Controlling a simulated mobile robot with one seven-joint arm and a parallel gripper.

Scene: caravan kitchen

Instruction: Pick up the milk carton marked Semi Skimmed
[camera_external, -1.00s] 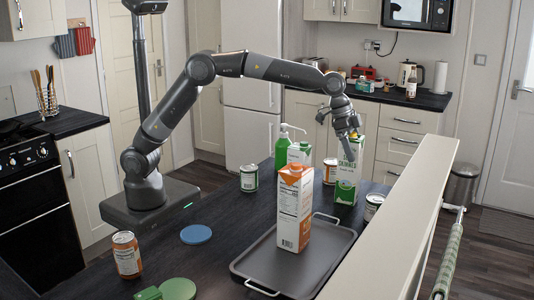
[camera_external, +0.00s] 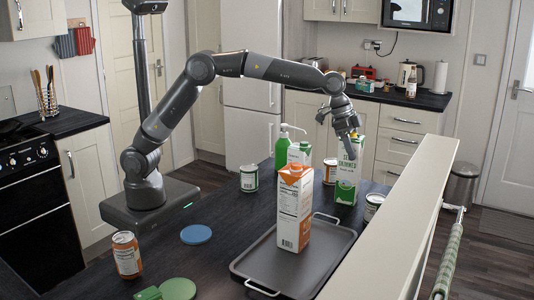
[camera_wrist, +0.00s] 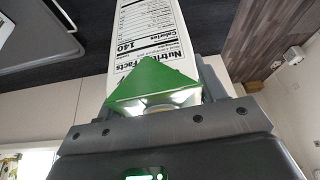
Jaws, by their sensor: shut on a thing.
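The Semi Skimmed milk carton (camera_external: 347,172), white with a green top and green base, stands upright at the right side of the dark counter. My gripper (camera_external: 352,136) is at its top, shut on it. In the wrist view the carton (camera_wrist: 152,40) shows its nutrition panel and green gable top between my fingers (camera_wrist: 160,95). I cannot tell whether its base is touching the counter. An orange and white carton (camera_external: 294,208) stands on a dark tray (camera_external: 262,262) nearer the camera.
A green pump bottle (camera_external: 282,152) and several cans, such as one green and white can (camera_external: 249,178), stand around the cartons. A pale ledge (camera_external: 400,215) runs close along the right. A blue disc (camera_external: 196,234) lies at the left, with clear counter around it.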

